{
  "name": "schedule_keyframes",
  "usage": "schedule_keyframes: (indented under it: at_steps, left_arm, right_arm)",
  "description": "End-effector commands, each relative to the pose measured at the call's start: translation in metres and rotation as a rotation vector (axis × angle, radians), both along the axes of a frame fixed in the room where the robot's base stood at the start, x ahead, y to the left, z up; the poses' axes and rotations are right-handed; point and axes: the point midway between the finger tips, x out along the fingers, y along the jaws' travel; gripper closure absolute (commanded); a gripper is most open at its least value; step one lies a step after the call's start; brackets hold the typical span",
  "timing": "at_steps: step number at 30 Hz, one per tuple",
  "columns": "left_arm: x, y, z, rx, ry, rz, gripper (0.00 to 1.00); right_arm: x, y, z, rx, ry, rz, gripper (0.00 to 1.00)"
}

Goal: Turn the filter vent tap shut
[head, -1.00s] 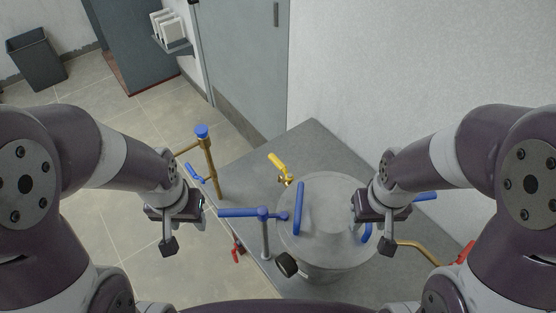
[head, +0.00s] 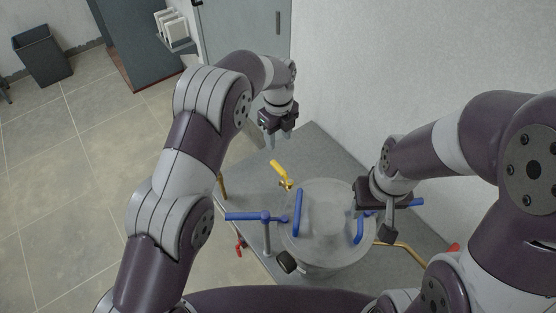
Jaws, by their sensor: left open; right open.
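A small tap with a yellow lever (head: 279,169) on a brass body stands at the far left side of the round grey filter vessel (head: 328,245). Its lever slants up and to the left in the picture. My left gripper (head: 276,137) is open and empty, pointing down, just above the yellow lever in the picture and apart from it. My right gripper (head: 372,205) is open over the right side of the vessel lid, near a blue handle (head: 359,229); its fingertips are partly hidden.
A blue T-shaped lever (head: 250,216) on a post stands left of the vessel, beside another blue handle (head: 298,212) on the lid. A black knob (head: 286,261) is at the vessel's front. A brass pipe (head: 400,249) runs right. The grey bench top (head: 312,145) is clear at the back.

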Motion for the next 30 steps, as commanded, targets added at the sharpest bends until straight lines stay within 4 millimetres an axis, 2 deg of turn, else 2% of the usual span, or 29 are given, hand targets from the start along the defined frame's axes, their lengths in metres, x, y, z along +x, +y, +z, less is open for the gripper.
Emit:
schedule_keyframes:
  at_steps: [2, 6, 7, 9, 15, 18, 23, 30]
  left_arm:
    - [0.000, 0.000, -0.007, 0.000, 0.001, -0.049, 0.52]
    - [0.000, 0.001, -0.039, 0.000, 0.001, -0.058, 0.52]
    - [0.000, 0.001, -0.034, 0.001, 0.003, -0.058, 0.52]
    - [-0.001, 0.001, -0.048, 0.002, 0.006, -0.057, 0.52]
    - [-0.001, 0.001, -0.097, 0.001, 0.002, -0.056, 0.52]
    - [0.000, 0.001, -0.113, 0.000, 0.000, -0.055, 0.52]
    - [0.000, 0.001, -0.125, -0.001, -0.002, -0.055, 0.52]
    - [0.000, 0.001, -0.126, -0.001, -0.002, -0.055, 0.52]
  right_arm:
    - [0.000, 0.000, -0.006, 0.000, 0.000, 0.000, 0.53]
    - [0.000, 0.000, -0.037, 0.000, 0.000, 0.000, 0.53]
    - [0.000, 0.000, -0.020, 0.000, 0.002, 0.000, 0.53]
    - [0.000, 0.000, -0.005, 0.000, -0.001, 0.000, 0.53]
    - [0.000, 0.000, 0.014, 0.000, -0.001, 0.000, 0.53]
    - [0.000, 0.000, 0.018, 0.000, -0.001, 0.000, 0.53]
    - [0.000, 0.000, 0.020, 0.000, 0.000, 0.000, 0.53]
    - [0.000, 0.000, 0.019, 0.000, 0.000, 0.000, 0.53]
